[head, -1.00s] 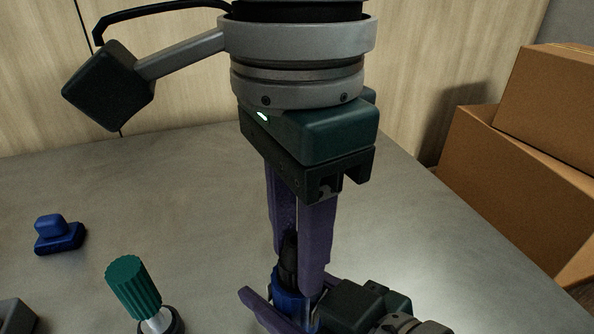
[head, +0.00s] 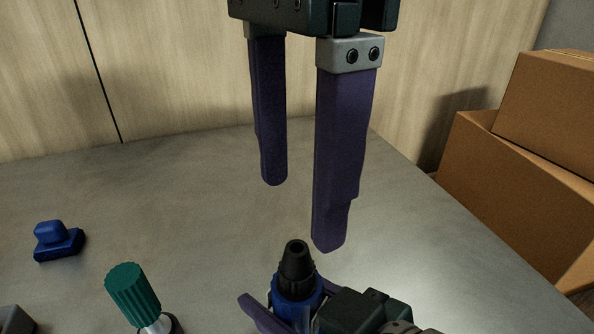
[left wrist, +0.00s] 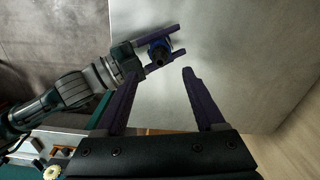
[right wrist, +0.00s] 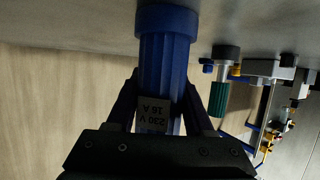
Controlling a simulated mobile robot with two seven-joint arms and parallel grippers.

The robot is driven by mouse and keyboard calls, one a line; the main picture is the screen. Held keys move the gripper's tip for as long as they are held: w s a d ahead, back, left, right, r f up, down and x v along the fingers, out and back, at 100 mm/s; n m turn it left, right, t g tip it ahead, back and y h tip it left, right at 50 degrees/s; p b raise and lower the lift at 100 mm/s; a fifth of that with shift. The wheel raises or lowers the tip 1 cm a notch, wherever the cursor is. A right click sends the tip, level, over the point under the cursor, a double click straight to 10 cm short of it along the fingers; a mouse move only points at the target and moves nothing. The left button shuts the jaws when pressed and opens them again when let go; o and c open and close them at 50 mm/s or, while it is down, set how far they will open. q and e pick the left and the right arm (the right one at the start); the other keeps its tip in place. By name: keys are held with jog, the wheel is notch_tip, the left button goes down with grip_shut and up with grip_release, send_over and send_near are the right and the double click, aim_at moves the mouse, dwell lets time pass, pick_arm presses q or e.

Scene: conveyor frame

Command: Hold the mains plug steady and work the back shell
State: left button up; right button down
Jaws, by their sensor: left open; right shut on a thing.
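The mains plug has a ribbed blue body (head: 295,292) and stands upright at the lower middle of the head view. Its black back shell (head: 297,266) points up from the top of the body. My right gripper (right wrist: 160,95) is shut on the blue body, a finger on each side, near a label reading 230 V 16 A. The back shell is out of sight in the right wrist view. My left gripper (head: 301,215) is open and empty above the plug, apart from the shell. In the left wrist view the plug (left wrist: 160,48) shows beyond the open fingers.
A small blue block-like part (head: 58,241) lies on the grey table at the left. A green-handled tool (head: 133,293) stands at the lower left in a dark holder. Cardboard boxes (head: 500,165) are stacked at the right. The table behind the plug is clear.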

pick_arm(q)
jog(key=shift+r, duration=2.3)
pick_arm(e)
jog(key=shift+c, duration=1)
grip_release()
